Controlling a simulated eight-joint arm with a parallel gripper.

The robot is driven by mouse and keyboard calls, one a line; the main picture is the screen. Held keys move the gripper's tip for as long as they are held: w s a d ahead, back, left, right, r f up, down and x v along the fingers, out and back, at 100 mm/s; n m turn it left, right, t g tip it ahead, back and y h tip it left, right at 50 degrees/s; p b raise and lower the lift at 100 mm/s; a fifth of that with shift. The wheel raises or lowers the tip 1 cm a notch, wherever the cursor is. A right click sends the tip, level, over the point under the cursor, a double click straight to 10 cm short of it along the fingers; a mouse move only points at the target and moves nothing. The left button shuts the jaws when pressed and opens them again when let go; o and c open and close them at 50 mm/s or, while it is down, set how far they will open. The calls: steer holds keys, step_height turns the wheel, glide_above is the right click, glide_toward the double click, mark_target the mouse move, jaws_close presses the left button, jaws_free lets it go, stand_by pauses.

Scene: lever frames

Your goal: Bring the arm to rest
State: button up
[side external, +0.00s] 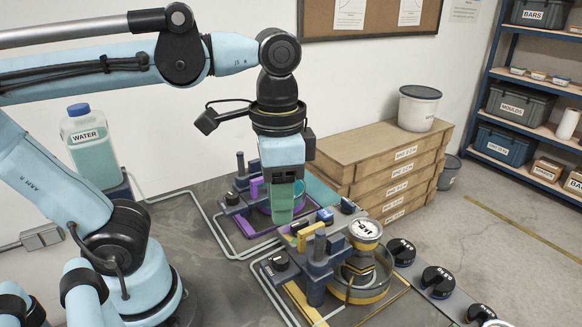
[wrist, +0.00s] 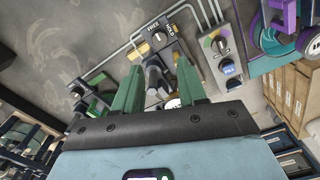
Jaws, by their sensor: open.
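My gripper (side external: 283,215) hangs with its green fingers pointing down, in front of the purple lever frame (side external: 240,222) in the side view. In the wrist view its two green fingers (wrist: 157,75) stand apart with a clear gap between them, and they hold nothing. A dark lever post (wrist: 154,78) shows in that gap, beyond the fingers; I cannot tell how far below them it is.
Control boxes with dials show in the wrist view, one dark (wrist: 158,38) and one grey (wrist: 219,48). A water bottle (side external: 91,150) stands at left. Stacked crates (side external: 385,165) bear a white bucket (side external: 418,108). The air above the frames looks clear.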

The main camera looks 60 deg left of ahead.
steer(key=shift+r, duration=0.45)
steer(key=shift+w+f, duration=0.1)
steer(key=w+a+f+n+t, duration=0.4)
steer(key=w+a+f+t, duration=0.2)
steer(key=w+f+t, duration=0.1)
steer(key=shift+a+f, duration=0.35)
